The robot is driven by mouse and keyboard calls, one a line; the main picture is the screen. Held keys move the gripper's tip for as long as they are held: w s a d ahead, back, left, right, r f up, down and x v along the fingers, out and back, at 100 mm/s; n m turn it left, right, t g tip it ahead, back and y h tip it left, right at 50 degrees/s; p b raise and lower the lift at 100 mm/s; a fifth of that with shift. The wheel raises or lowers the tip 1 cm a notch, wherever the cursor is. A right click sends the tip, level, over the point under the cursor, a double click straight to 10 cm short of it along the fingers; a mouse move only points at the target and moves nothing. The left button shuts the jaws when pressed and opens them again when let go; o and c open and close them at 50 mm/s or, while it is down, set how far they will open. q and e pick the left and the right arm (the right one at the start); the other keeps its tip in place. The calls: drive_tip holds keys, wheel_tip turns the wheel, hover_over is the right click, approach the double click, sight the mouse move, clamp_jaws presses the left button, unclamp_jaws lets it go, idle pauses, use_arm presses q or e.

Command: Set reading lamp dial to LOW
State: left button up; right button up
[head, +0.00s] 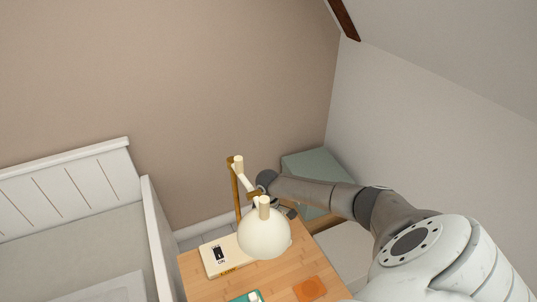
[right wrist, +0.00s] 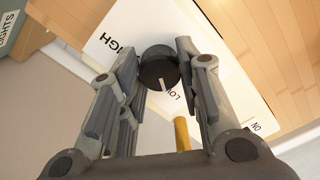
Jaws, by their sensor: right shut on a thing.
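The reading lamp stands on the wooden desk in the head view, with a cream shade (head: 263,238), a brass post (head: 236,190) and a cream base (head: 212,267) with a switch marked ON. The black dial (right wrist: 158,66) shows in the right wrist view on the cream base, between the words HIGH and LOW. Its white pointer line points down in that picture, close to the partly covered LOW. My right gripper (right wrist: 158,72) is shut on the dial, one finger each side. In the head view the lamp shade mostly hides this gripper and hides the dial. My left gripper is not in view.
The wooden desk top (head: 283,275) holds an orange square (head: 310,289) and a green item (head: 246,297) near the front. A white bed frame (head: 160,240) stands left of the desk. A grey-green box (head: 318,163) stands behind my right arm, near the sloped wall.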

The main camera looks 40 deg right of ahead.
idle(0.3)
drive_tip(key=o, duration=1.1)
drive_tip(key=shift+c, duration=0.2)
drive_tip(key=shift+r, duration=0.1)
wheel_tip(320, 180, up, 12)
